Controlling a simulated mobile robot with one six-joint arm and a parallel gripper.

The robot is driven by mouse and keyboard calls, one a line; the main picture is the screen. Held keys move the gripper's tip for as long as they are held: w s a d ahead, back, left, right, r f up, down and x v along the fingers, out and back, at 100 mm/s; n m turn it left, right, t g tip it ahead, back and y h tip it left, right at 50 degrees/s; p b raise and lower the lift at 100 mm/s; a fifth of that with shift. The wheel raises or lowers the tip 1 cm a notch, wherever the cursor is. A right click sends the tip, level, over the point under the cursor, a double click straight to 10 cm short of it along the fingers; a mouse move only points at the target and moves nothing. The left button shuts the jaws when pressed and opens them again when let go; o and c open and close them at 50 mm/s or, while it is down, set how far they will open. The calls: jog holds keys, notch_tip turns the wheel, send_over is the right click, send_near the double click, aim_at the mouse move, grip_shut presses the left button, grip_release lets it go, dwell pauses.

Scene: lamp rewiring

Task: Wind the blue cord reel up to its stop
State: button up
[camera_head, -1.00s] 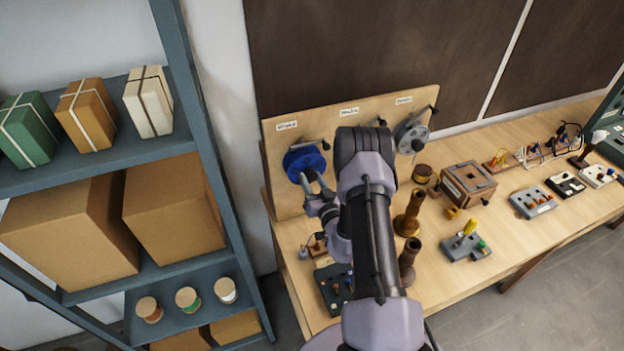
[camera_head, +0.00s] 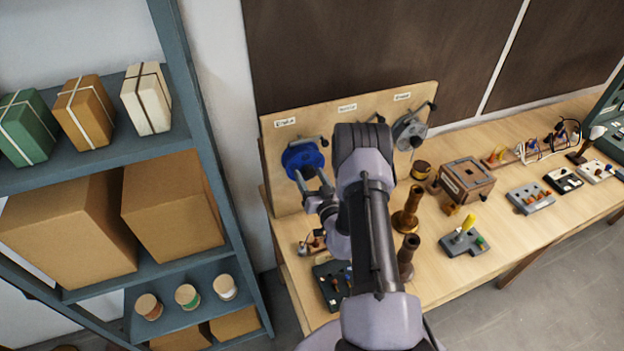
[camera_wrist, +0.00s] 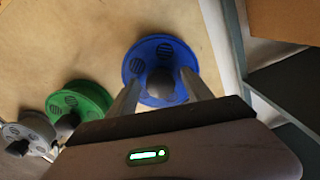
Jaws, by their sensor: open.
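The blue cord reel (camera_head: 302,157) is mounted at the left of the upright wooden board, with a dark crank arm at its upper right. In the wrist view the blue reel (camera_wrist: 147,54) faces me, and a dark rounded knob (camera_wrist: 161,84) shows in front of its lower part. My gripper (camera_head: 312,177) is just in front of the reel's lower side in the head view. In the wrist view my gripper (camera_wrist: 161,76) is open, with one finger on each side of the knob. I cannot tell whether either finger touches it.
A green reel (camera_wrist: 85,98) and a grey reel (camera_head: 409,133) share the board (camera_head: 278,193); my arm hides the green one in the head view. Brass stands (camera_head: 407,219) and a wooden box (camera_head: 467,181) are on the bench to the right. A shelf unit (camera_head: 207,150) stands left.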

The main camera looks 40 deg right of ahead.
jog(key=b+v, duration=0.3)
jog(key=v, duration=1.4)
jog(key=shift+s, duration=0.15)
jog(key=shift+a, duration=0.1)
